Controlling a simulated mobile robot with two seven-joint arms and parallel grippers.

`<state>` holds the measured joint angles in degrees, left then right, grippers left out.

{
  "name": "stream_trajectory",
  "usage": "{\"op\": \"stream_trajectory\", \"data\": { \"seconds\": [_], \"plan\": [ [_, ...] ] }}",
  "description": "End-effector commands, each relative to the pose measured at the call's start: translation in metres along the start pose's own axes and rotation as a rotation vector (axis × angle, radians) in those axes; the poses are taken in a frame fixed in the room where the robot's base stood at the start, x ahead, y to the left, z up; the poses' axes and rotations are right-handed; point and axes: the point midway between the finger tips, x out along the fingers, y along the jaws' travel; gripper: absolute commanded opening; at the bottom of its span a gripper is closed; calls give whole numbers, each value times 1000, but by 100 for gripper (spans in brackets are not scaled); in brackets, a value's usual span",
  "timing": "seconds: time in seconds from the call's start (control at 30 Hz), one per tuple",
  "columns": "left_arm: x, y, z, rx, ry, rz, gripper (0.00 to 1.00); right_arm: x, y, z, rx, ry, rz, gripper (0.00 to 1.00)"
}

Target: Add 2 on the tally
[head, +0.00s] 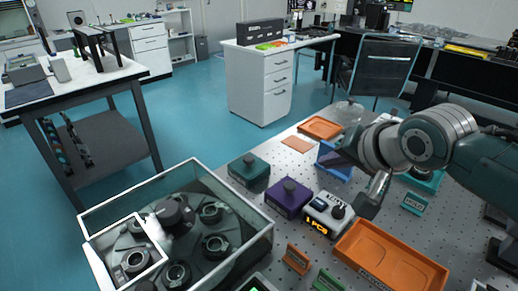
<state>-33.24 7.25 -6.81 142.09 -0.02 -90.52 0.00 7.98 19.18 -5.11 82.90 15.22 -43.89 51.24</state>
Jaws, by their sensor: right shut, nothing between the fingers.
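The tally counter (318,223) is a small white box on the perforated table, right of the purple box. Its orange display reads what looks like "1 PCS", and a dark round knob or button sits on its top. My right gripper (368,207) comes in from the right and points down, its fingers shut and empty. The fingertips are just right of the counter's knob; I cannot tell whether they touch the counter. My left gripper is not in view.
A purple box (289,199) and a green box (249,171) stand left of the counter. A glass-walled case (243,248) with dark round parts is at the front left. An orange tray (425,271) lies close at the right, a blue bin (334,171) behind.

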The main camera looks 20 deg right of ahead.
Motion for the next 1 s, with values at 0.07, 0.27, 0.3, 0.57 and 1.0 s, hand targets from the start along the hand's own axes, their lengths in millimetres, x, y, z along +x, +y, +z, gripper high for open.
{"op": "stream_trajectory", "data": {
  "seconds": [0.07, 0.27, 0.3, 0.57, 1.0],
  "plan": [
    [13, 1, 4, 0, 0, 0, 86, 9, 7, 6, -1, 0, 0, 0],
    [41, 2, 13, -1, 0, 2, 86, 28, 20, 20, -1, 1, 0, 0],
    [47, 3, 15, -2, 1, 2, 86, 32, 23, 23, -1, 1, 0, 0],
    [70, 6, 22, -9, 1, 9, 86, 52, 38, 38, 0, -1, 1, 0],
    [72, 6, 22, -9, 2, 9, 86, 55, 40, 40, -1, 0, 0, 0]
  ]
}}
